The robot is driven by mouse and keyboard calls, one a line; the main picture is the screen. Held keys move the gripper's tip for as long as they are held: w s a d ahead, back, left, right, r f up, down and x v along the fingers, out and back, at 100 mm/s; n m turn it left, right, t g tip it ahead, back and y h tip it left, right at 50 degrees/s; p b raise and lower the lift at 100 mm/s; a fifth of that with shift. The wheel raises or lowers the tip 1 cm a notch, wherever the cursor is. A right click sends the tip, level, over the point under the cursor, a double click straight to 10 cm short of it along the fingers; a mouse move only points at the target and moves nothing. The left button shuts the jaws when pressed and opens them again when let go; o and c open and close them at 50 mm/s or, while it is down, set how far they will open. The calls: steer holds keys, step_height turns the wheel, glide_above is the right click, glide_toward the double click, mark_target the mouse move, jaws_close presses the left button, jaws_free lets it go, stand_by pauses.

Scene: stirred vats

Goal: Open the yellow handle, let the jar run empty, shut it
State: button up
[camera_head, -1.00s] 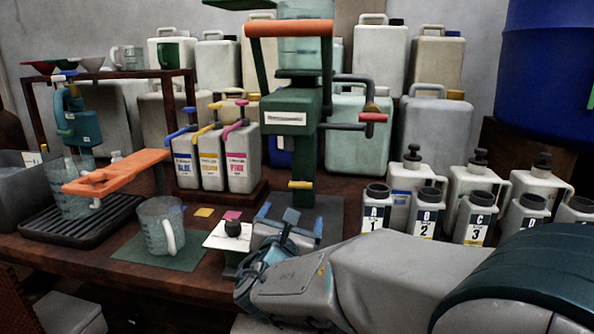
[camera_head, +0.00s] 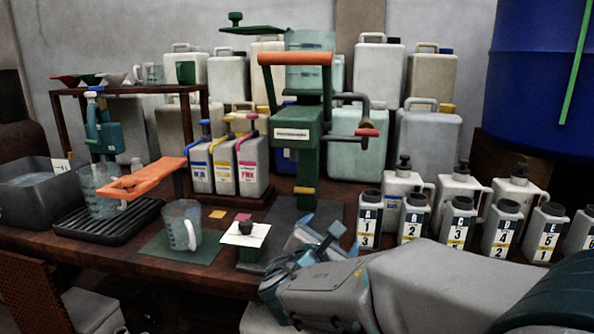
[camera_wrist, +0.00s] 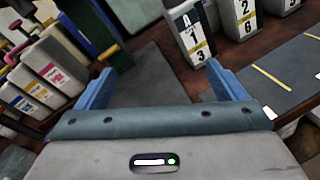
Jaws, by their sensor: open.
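A clear, pale teal jar (camera_head: 309,40) sits high on a green stand (camera_head: 296,120) with an orange bar handle (camera_head: 296,58). A small yellow handle (camera_head: 305,190) sticks out low on the stand's column. It also shows in the wrist view (camera_wrist: 109,52), beyond the left finger. The jar's liquid level is hard to tell. My gripper (camera_head: 318,240) is open and empty, in front of the stand and lower than the yellow handle in the head view. Its two blue fingers (camera_wrist: 160,75) are spread over the dark base plate in the wrist view.
Numbered bottles (camera_head: 410,216) stand to the right of my gripper. A measuring jug (camera_head: 182,226) stands on a green mat at left. Pump jugs (camera_head: 222,165), one with a yellow pump, stand behind. A red-handled pipe (camera_head: 367,132) juts from the stand's right.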

steer(key=s+d+r+m+g+p, duration=0.8)
steer(key=s+d+m+g+p, duration=0.2)
steer(key=s+d+m+p, duration=0.45)
steer(key=s+a+r+m+g+y+p, duration=0.2)
steer(key=s+a+r+m+y+p, duration=0.4)
steer(key=m+p, duration=0.6)
steer(key=shift+s+r+p, duration=1.3)
steer(key=shift+r+p, duration=0.25)
steer(key=shift+r, duration=0.35)
steer(key=shift+m, duration=0.25)
